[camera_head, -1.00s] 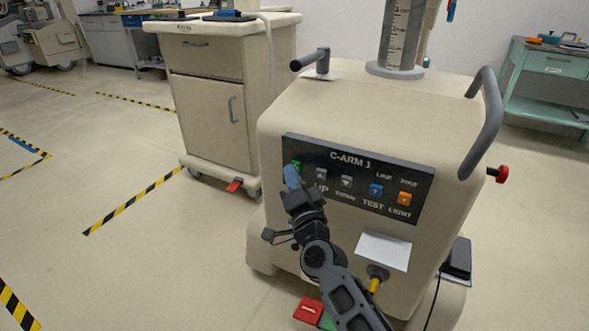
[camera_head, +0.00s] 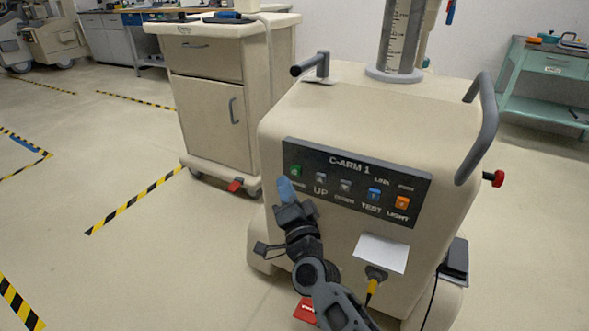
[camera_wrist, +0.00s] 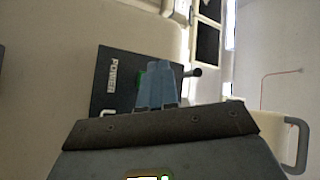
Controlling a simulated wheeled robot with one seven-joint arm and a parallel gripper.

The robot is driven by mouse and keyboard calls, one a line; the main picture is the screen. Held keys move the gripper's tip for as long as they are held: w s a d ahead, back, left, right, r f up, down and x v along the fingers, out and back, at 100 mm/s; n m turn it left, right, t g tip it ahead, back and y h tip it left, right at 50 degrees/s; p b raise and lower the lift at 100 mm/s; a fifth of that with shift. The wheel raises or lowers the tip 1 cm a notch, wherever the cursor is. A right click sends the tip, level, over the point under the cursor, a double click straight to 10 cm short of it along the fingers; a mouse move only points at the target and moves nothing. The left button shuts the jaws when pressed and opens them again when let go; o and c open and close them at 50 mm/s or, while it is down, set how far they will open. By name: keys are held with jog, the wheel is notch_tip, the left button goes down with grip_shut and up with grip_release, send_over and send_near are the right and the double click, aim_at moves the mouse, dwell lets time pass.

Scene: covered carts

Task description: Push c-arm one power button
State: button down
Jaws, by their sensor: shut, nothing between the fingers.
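The C-ARM 1 cart (camera_head: 340,120) stands in front of me, with a dark control panel (camera_head: 335,211) on its near face. The green power button (camera_head: 296,171) is at the panel's left end. My gripper (camera_head: 286,187) is shut and empty, with blue fingertips just below and left of the button. In the wrist view the fingers (camera_wrist: 156,84) cover much of the button. I cannot tell whether they touch the panel.
The panel also has UP, DOWN, TEST (camera_head: 374,194) and LIGHT (camera_head: 402,202) buttons. A grey handle (camera_head: 484,130) and red knob (camera_head: 498,179) are at the cart's right. A beige cabinet (camera_head: 210,120) stands behind left.

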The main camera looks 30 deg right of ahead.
jog(key=s+a+p, duration=0.2)
jog(key=a, duration=0.1)
jog(key=shift+s+a, duration=0.2)
jog(key=shift+s, duration=0.05)
